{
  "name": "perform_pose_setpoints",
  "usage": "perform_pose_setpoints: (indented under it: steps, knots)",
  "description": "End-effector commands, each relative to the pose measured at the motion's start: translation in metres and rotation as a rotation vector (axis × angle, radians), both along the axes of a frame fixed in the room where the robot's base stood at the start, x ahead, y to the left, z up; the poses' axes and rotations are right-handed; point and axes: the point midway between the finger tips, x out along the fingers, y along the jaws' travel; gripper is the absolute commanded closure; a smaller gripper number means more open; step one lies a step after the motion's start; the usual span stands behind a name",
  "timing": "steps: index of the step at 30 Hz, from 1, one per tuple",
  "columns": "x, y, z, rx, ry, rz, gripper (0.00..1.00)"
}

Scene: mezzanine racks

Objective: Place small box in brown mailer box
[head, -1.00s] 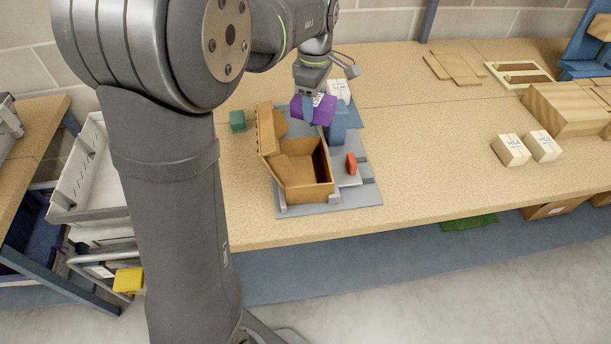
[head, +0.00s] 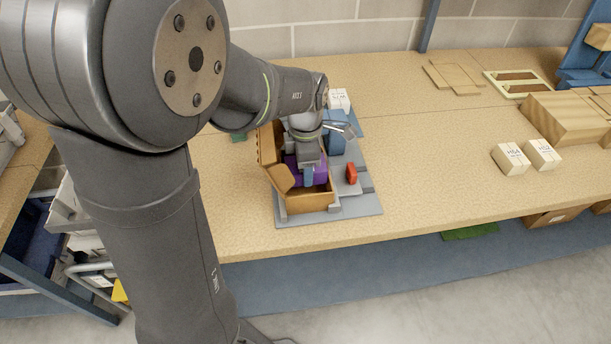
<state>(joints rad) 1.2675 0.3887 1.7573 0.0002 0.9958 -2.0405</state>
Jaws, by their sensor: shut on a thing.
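The brown mailer box (head: 308,202) sits open on a grey fixture plate (head: 352,211) on the workbench, its lid (head: 267,146) raised at the left. My gripper (head: 309,178) points down into the box's opening and is shut on a purple small box (head: 320,174). The purple box is at least partly inside the mailer, below the rim at the back. My wrist and fingers hide much of it, and I cannot tell whether it touches the floor of the mailer.
A red part (head: 351,173) and a blue block (head: 335,142) stand on the fixture right of the mailer. A white labelled box (head: 339,99) is behind. A green block (head: 239,137) lies left. Two white boxes (head: 510,158) stand right; the bench between is clear.

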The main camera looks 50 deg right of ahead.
Motion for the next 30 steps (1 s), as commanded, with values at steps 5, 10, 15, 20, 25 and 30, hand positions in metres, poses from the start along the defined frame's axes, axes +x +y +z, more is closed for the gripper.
perform_pose_setpoints:
  steps: [5, 10, 15, 20, 25, 30]
  knots:
    - [0.000, 0.001, -0.017, 0.003, 0.001, -0.001, 0.71]
    - [0.000, 0.000, -0.038, 0.001, 0.000, -0.001, 0.71]
    - [0.000, 0.000, -0.039, -0.001, -0.001, -0.001, 0.71]
    - [0.000, 0.000, -0.041, 0.000, 0.000, -0.001, 0.71]
    - [0.000, 0.000, -0.042, 0.000, 0.000, -0.001, 0.24]
    - [0.000, 0.000, -0.042, 0.000, 0.000, -0.001, 0.24]
